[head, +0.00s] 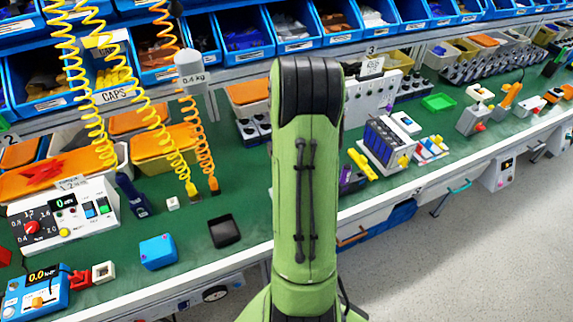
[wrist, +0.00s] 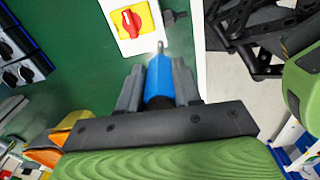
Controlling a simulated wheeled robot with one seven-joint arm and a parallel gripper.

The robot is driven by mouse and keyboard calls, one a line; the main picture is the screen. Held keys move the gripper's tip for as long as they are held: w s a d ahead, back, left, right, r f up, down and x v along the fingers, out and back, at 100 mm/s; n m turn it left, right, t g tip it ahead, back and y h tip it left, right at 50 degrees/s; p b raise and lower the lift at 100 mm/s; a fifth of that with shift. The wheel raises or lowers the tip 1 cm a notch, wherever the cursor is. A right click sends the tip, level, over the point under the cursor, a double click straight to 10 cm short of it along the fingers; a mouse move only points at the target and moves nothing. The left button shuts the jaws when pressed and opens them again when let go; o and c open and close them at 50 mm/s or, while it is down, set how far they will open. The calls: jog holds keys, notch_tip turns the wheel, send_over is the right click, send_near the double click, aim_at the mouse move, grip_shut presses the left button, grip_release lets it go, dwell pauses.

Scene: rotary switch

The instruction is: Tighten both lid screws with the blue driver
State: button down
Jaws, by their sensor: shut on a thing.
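The blue driver (wrist: 159,74) is between the fingers of my gripper (wrist: 157,82) in the wrist view. My gripper is shut on it, and its metal tip points up the picture. A switch box (wrist: 147,40) with a red rotary knob (wrist: 131,21) on a yellow plate lies just beyond. The driver tip is near the box's lower right edge; I cannot tell whether they touch. The lid screws are too small to make out. In the head view, my green arm hides the gripper, driver and switch box.
The green bench (head: 275,217) has a pale front edge. A black tray (head: 223,231), a blue box (head: 158,252) and a control panel (head: 65,217) stand left of my arm. A battery-like rack (head: 388,145) stands to the right. Yellow coiled cords (head: 143,110) hang at left.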

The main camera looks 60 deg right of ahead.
jog(key=n, duration=0.3)
jog(key=shift+w+n, duration=0.1)
jog(key=shift+n, duration=0.3)
jog(key=n, duration=0.9)
jog(key=shift+w+n+b, duration=0.15)
jog(key=shift+n+b, duration=0.15)
jog(key=shift+b, duration=0.05)
jog(key=shift+f+n+b, duration=0.25)
jog(key=shift+n+b, duration=0.05)
jog(key=shift+b, duration=0.35)
jog(key=n+b, duration=0.1)
jog(key=b, duration=0.2)
jog(key=shift+w+f, duration=0.1)
jog(key=shift+w, duration=0.05)
jog(key=shift+n+b, duration=0.3)
jog(key=shift+b, duration=0.45)
jog(key=shift+n+b, duration=0.3)
jog(key=shift+b, duration=0.9)
